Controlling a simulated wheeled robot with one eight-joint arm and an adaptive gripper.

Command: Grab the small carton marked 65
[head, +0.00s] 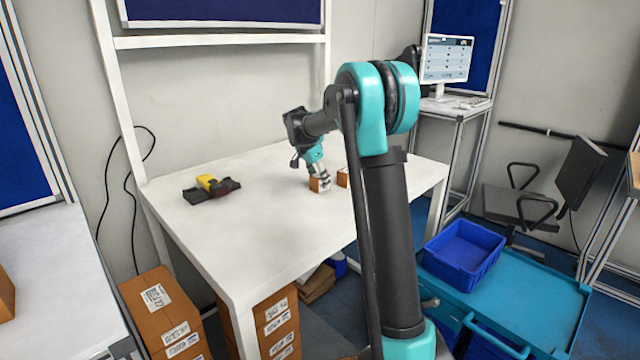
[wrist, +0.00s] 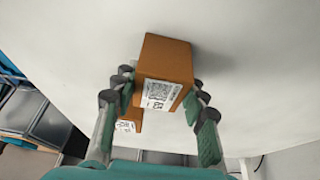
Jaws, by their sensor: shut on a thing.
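A small brown carton (head: 315,184) stands on the white table, with my gripper (head: 322,181) around it from above. In the wrist view the carton (wrist: 166,60) sits between the two pairs of fingers, which are shut on its sides. Its white label with a square code (wrist: 158,95) faces the camera; the number beside the code is small and looks like 65. A second small carton (head: 343,178) stands just right of my gripper on the table. It shows in the wrist view (wrist: 128,122) partly hidden behind the left finger and the held carton.
A yellow and black scanner (head: 213,186) lies on a dark holder at the left of the white table (head: 240,230). Larger boxes (head: 165,310) stand on the floor. A blue bin (head: 463,250) sits on a blue cart at right. The table's middle is clear.

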